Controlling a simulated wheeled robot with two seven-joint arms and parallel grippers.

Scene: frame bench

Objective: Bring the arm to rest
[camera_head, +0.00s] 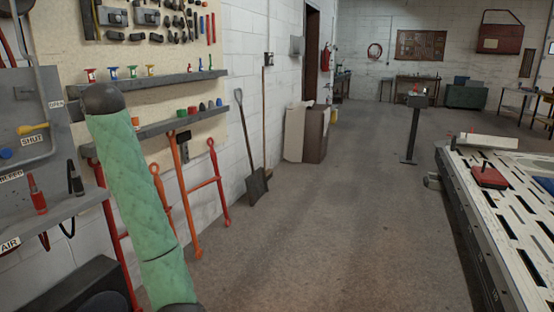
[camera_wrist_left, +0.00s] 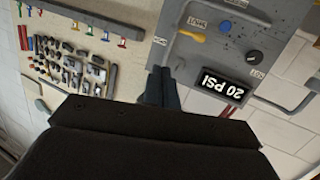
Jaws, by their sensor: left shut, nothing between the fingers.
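My left arm (camera_head: 140,190), in a green padded sleeve, rises at the left of the head view in front of the wall shelves. Its gripper does not show there. In the left wrist view my left gripper (camera_wrist_left: 161,80) is shut and empty, its dark fingers pointing toward a grey wall panel (camera_wrist_left: 215,50). I cannot tell the gap between fingertips and panel. The panel also shows at the left edge of the head view (camera_head: 20,100). It carries a yellow-handled lever (camera_head: 33,128), and the wrist view shows a display (camera_wrist_left: 222,86) reading 20 PSI. My right gripper is not in view.
A shovel (camera_head: 252,160) stands at the wall. A slotted frame bench (camera_head: 500,210) is at right. The floor between is clear.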

